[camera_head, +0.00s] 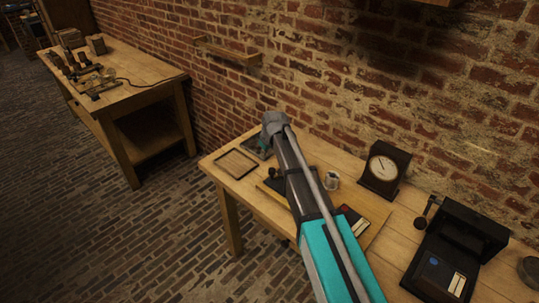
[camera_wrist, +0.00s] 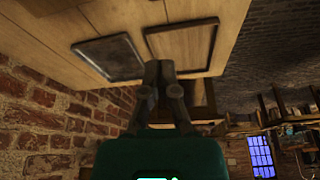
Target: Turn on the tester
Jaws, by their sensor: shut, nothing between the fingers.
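A dark box with a round white dial and needle (camera_head: 383,167) stands upright at the back of the near bench. A black instrument with a lever on its left side (camera_head: 458,250) sits at the right end. I cannot tell for sure which of these is the tester. My gripper (camera_wrist: 160,70) is shut and empty in the wrist view, with a dark-framed tray and a light wooden tray beyond its tips. In the head view my arm reaches across the bench to its far left part, well away from both instruments, and the fingertips are hard to make out.
The wooden-framed tray (camera_head: 236,163) lies at the bench's left end. A small pale cup (camera_head: 332,180) and a dark red-and-black block (camera_head: 353,220) lie right of my arm. A brick wall (camera_head: 330,80) runs behind. Another bench (camera_head: 140,68) with tools stands far left.

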